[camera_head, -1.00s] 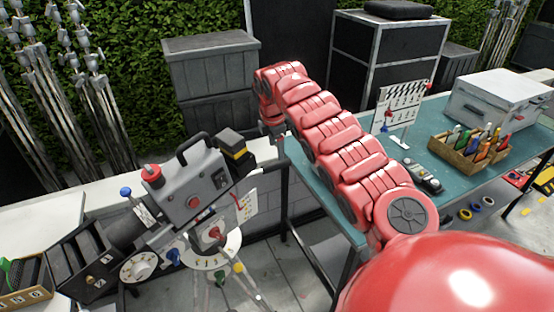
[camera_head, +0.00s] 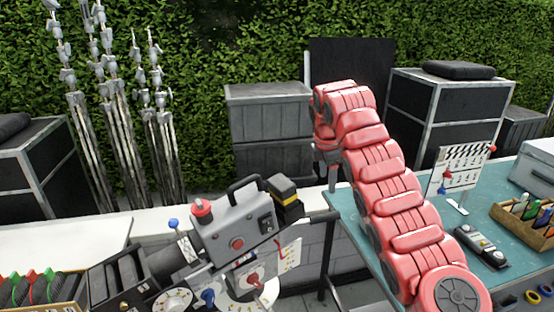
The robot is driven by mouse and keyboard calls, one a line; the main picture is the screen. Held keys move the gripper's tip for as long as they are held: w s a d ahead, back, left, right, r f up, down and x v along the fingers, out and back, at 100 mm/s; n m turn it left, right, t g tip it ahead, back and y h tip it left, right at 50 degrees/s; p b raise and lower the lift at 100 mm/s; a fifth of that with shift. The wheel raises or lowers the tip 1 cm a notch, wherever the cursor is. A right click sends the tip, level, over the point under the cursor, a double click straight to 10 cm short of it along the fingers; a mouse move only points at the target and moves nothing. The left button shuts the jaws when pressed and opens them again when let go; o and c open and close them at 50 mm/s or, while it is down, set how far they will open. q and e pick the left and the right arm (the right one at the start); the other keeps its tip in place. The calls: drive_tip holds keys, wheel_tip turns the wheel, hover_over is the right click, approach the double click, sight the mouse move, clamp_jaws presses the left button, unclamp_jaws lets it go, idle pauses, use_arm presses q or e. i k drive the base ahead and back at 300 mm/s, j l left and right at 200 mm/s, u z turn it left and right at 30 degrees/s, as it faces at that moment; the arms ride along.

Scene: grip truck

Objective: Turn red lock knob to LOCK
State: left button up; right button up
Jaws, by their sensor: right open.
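A grey film camera (camera_head: 228,229) stands at the lower middle, tilted in the picture. It has a red knob on top (camera_head: 202,208) and a round red knob on its side (camera_head: 237,243). Below it, a red lever-like knob (camera_head: 254,280) sits by a pale dial, partly cut off by the frame's bottom edge. I cannot tell which red knob is the lock knob, and no LOCK lettering is readable. My right gripper (camera_head: 332,180) points down at the end of my red arm, right of the camera and apart from it. It is open and empty. My left gripper is out of view.
A teal table (camera_head: 349,211) at right holds a clapperboard (camera_head: 460,170), a dark handheld device (camera_head: 481,246) and a wooden box of markers (camera_head: 510,224). Grey crates (camera_head: 270,115) stand behind. Several light stands (camera_head: 120,120) are at left. A white ledge (camera_head: 60,240) runs behind the camera.

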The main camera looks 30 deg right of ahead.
sight(254, 278)
drive_tip(key=k, duration=1)
